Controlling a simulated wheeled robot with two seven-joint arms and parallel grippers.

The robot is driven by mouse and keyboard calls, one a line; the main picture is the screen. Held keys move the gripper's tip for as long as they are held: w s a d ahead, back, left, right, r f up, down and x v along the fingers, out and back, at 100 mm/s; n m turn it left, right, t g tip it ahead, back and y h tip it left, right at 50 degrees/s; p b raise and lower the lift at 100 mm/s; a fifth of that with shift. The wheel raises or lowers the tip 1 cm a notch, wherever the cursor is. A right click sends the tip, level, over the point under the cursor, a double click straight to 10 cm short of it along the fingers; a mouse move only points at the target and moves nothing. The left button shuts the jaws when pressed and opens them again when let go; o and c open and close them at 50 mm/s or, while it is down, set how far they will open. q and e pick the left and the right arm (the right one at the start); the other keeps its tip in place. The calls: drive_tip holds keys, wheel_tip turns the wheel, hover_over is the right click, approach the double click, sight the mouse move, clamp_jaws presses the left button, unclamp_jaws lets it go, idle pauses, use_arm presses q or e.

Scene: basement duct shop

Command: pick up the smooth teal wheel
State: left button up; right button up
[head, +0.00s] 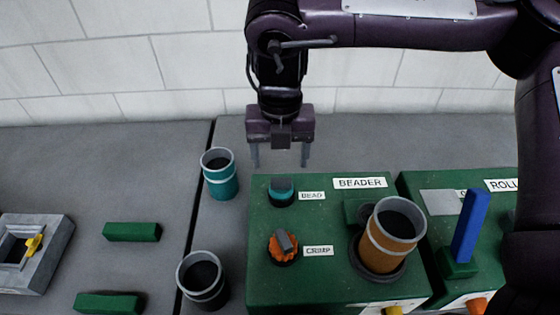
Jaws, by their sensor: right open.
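A small smooth teal wheel (281,191) sits on the green beader box (330,280), left of the "BEAD" label. It has a grey piece on top. My right gripper (280,160) points down with its two fingers spread apart. In the picture it is just above and behind the teal wheel, with nothing between its fingers. The height gap between fingers and wheel is hard to tell. My left gripper is out of view.
An orange notched wheel (283,247) sits by the "CRIMP" label. A brown cup-like piece (383,247) stands on the box. A teal cup (221,182) and a dark grey one (212,296) stand left of it. A blue upright bar (470,226) is on the right.

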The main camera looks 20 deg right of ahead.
sight(282, 181)
drive_tip(key=shift+s+f, duration=0.1)
drive_tip(key=shift+f, duration=0.85)
drive_tip(key=shift+s+f+p, duration=0.1)
drive_tip(key=shift+f+p, duration=0.2)
drive_tip(key=shift+p, duration=0.2)
drive_tip(key=f, duration=0.1)
drive_tip(key=f+p, duration=0.1)
drive_tip(key=f, duration=0.1)
drive_tip(key=f+p, duration=0.1)
drive_tip(key=shift+w+d+f, duration=0.15)
drive_tip(key=shift+w+f, duration=0.15)
drive_tip(key=shift+f, duration=0.3)
drive_tip(key=c, duration=0.6)
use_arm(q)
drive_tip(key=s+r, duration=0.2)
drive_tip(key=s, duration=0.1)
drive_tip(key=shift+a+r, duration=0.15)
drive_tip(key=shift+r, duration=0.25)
use_arm(e)
drive_tip(key=shift+s, duration=0.1)
drive_tip(key=c, duration=0.5)
drive_tip(key=shift+c, duration=0.2)
